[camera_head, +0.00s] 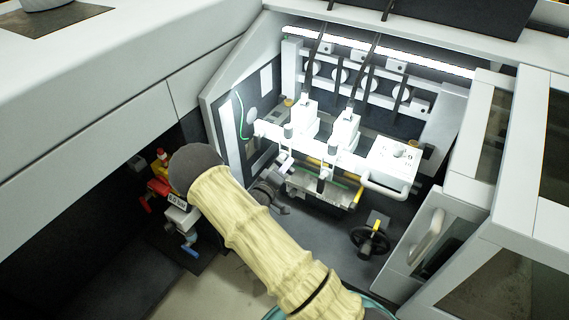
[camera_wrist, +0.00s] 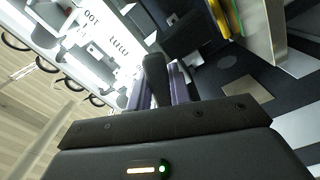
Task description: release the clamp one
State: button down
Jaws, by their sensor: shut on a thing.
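My gripper (camera_head: 276,196) reaches into the white machine bay, at the left end of the lower mechanism. In the wrist view its dark body fills the bottom and its fingers (camera_wrist: 168,82) point up into the mechanism. A white clamp assembly (camera_head: 285,165) sits just above my gripper in the head view. I cannot tell whether the clamp is tight or loose. White parts with printed scale marks (camera_wrist: 110,40) lie close to the fingers in the wrist view.
A white block with a bar handle (camera_head: 385,187) is right of the mechanism. A black handwheel (camera_head: 370,241) stands lower right. Open doors with a handle (camera_head: 428,238) bound the right side. Red and yellow parts (camera_head: 160,178) lie left of my arm.

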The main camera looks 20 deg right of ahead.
jog(key=shift+n, duration=0.5)
jog(key=c, duration=1.3)
grip_release()
jog(key=shift+r, duration=0.1)
jog(key=v, duration=1.7)
jog(key=shift+s+a, duration=0.2)
